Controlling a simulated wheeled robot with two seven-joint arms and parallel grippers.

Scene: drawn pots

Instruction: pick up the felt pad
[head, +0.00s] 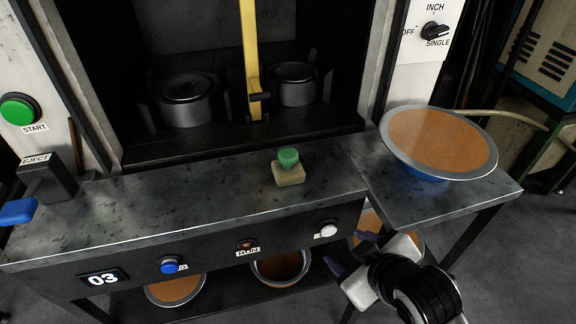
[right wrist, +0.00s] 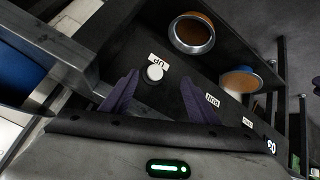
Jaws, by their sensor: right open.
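The felt pad (head: 289,174) appears to be the small beige block with a rounded green knob on top. My right gripper (head: 351,254) is open and empty, below and to the right of the pad, in front of the ledge's right end. In the right wrist view its two purple fingers (right wrist: 158,98) are spread, with the front panel beyond them. The pad does not show there. My left gripper is not in view.
A wide bowl of orange-brown material (head: 440,142) stands on the right side table (head: 440,200). Two dark lidded pots (head: 186,100) are inside the press, with a yellow upright bar (head: 250,50) between them. More bowls (head: 282,266) sit on the lower shelf.

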